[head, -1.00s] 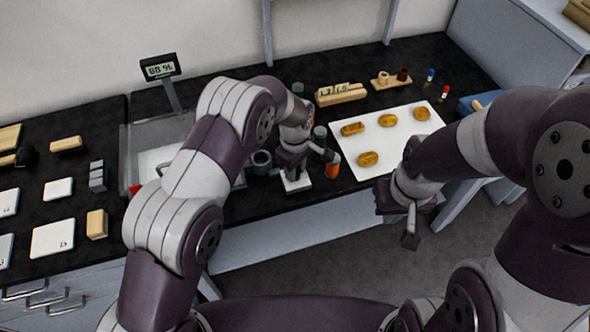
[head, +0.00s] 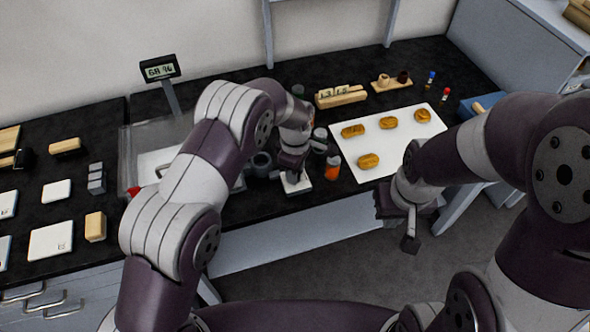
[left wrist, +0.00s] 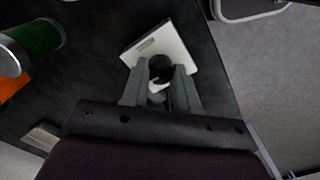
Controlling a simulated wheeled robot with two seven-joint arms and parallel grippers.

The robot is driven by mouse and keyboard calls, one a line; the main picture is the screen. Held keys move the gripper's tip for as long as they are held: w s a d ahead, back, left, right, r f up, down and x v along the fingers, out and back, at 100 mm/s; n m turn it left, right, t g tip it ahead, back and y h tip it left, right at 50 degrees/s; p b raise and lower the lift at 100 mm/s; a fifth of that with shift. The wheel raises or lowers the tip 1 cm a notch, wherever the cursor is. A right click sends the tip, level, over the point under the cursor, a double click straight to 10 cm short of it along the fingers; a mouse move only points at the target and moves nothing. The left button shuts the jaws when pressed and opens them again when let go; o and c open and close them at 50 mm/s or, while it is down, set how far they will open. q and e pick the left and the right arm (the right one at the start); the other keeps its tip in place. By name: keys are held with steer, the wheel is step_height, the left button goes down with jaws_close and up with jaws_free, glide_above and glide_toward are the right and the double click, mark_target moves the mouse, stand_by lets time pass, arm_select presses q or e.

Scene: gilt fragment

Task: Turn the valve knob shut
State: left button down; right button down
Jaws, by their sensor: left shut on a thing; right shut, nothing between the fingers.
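The valve knob (left wrist: 161,66) is a dark round cap on a small white plate (left wrist: 178,45), seen in the left wrist view. My left gripper (left wrist: 163,80) is shut on it, one finger on each side. In the head view my left gripper (head: 295,177) points down at the white plate (head: 302,188) near the counter's front edge, and the knob is mostly hidden by the fingers. My right gripper (head: 410,240) is shut and empty, in front of the counter above the floor.
An orange-and-green container (head: 332,168) stands just right of the plate. A white board (head: 390,143) with several golden-brown pieces lies further right. Dark round items (head: 262,160) stand left of the plate. A display (head: 160,69) on a post seems to read 68 %.

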arm_select(q)
steer(key=c, duration=0.8)
jaws_free()
steer(key=shift+r, duration=0.1)
steer(key=shift+c, duration=0.2)
steer(key=shift+r, duration=0.35)
step_height(320, 180, up, 6)
steer(key=shift+d+r+b, duration=0.1)
steer(key=shift+b, duration=0.8)
step_height(320, 180, up, 6)
steer(key=p, duration=0.3)
